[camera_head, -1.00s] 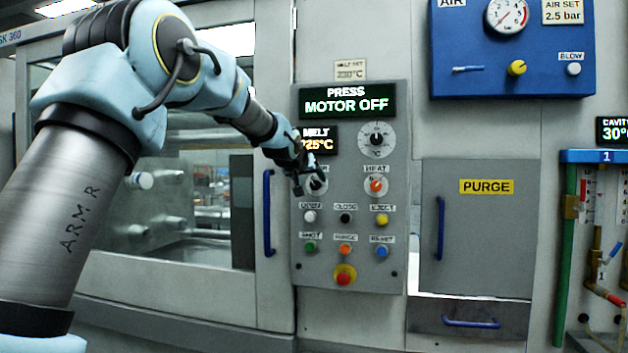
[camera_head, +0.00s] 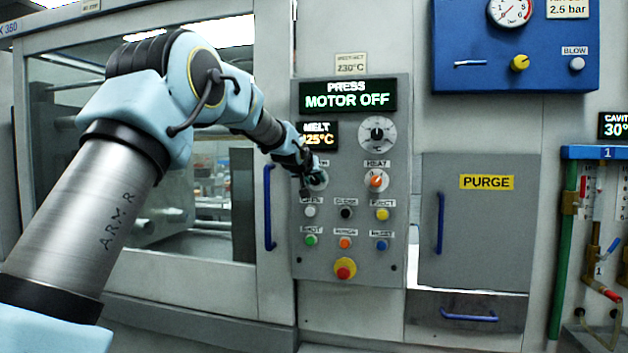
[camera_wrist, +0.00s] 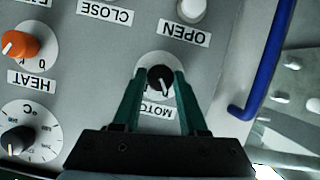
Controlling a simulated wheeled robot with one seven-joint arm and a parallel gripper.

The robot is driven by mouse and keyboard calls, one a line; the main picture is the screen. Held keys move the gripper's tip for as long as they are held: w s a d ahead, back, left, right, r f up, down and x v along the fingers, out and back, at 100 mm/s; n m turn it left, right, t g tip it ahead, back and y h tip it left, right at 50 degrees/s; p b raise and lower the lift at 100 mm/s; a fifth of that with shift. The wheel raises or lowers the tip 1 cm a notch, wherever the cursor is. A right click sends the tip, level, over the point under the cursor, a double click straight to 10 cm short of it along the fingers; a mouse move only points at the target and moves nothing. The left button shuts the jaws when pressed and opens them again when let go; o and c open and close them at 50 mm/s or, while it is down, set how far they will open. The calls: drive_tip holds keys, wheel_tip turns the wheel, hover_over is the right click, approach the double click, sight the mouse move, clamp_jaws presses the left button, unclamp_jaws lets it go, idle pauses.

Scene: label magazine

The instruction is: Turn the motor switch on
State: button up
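The motor switch (camera_wrist: 160,79) is a black knob on a white round dial, with a partly covered MOTOR label beside it in the wrist view. My gripper (camera_wrist: 159,76) has its two green fingers spread, one on each side of the knob. I cannot tell whether the fingers touch it. In the head view my gripper (camera_head: 306,180) is at the panel in front of the switch, whose pale dial (camera_head: 319,180) shows only in part. The press display (camera_head: 347,96) reads MOTOR OFF.
The orange heat knob (camera_head: 376,181) is right of the switch, with the temperature dial (camera_head: 377,134) above it. Coloured buttons and a red emergency knob (camera_head: 345,268) are below. A blue door handle (camera_head: 269,209) stands close to the left.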

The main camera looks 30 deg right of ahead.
clamp_jaws()
drive_tip(key=shift+f+b, duration=0.15)
drive_tip(key=shift+b, duration=0.25)
drive_tip(key=m+b, duration=0.2)
drive_tip(key=b, duration=0.1)
drive_tip(key=shift+s+d+f+t+y+b, duration=0.2)
drive_tip(key=shift+t+y+b, duration=0.1)
drive_tip(key=shift+t+y, duration=0.1)
drive_tip(key=m+t+y+b, duration=0.1)
drive_tip(key=m+b, duration=0.2)
drive_tip(key=b, duration=0.2)
drive_tip(key=shift+t+b, duration=0.4)
drive_tip(key=m+t+y+b, duration=0.1)
drive_tip(key=m+t+b, duration=0.1)
drive_tip(key=b, duration=0.3)
drive_tip(key=shift+m, duration=0.8)
drive_tip(key=shift+r+m+t+b, duration=0.1)
drive_tip(key=shift+m+t+b, duration=0.3)
drive_tip(key=shift+m+b, duration=0.45)
drive_tip(key=shift+y, duration=0.4)
